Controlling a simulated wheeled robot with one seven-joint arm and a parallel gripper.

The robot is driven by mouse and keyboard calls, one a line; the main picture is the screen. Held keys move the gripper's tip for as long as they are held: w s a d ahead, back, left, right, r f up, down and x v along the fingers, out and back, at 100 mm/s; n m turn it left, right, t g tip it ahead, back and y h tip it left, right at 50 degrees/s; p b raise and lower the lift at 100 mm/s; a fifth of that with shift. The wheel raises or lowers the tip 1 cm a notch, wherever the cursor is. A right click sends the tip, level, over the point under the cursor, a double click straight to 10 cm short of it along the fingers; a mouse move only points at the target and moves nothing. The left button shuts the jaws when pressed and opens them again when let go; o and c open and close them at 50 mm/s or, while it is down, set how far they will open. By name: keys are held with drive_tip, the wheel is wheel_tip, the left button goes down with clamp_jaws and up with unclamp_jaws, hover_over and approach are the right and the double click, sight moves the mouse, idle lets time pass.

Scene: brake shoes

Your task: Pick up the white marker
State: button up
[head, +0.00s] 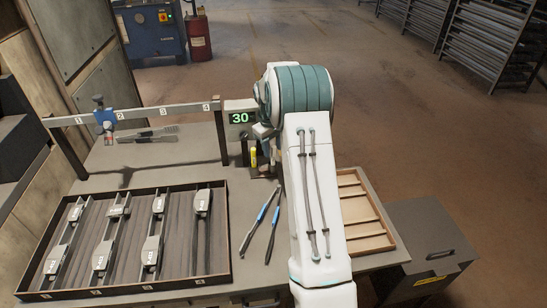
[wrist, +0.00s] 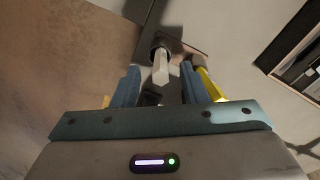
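The white marker (wrist: 160,66) shows in the wrist view as a short pale stick, its far end at a dark round part. My gripper (wrist: 158,82) has two blue fingers, one on each side of the marker. Gaps show between the marker and both fingers, so the gripper looks open and not closed on it. A yellow marker (wrist: 209,85) lies just outside the right finger. In the head view my arm covers the gripper, and I cannot make out the white marker there; the yellow marker (head: 253,158) shows left of the arm.
A display (head: 240,118) reading 30 stands beside the markers, at the end of a numbered rail (head: 180,108). A dark-rimmed tray (head: 229,240) of brake shoes fills the bench's left. Blue-handled pliers (head: 262,217) lie near my arm. A wooden compartment tray (head: 366,212) is on the right.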

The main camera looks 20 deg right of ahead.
sight(273, 165)
wheel_tip(273, 165, down, 4)
drive_tip(key=shift+d+f+p, duration=0.1)
drive_tip(key=shift+p, duration=0.3)
clamp_jaws()
wheel_tip(273, 165, up, 4)
drive_tip(key=shift+r+b, duration=0.1)
drive_tip(key=shift+b, duration=0.55)
drive_tip(key=s+d+r+b, duration=0.2)
drive_tip(key=s+d+r, duration=0.5)
drive_tip(key=s+d, duration=0.1)
wheel_tip(273, 165, up, 7)
drive_tip(key=p, duration=0.5)
drive_tip(key=shift+s, duration=0.35)
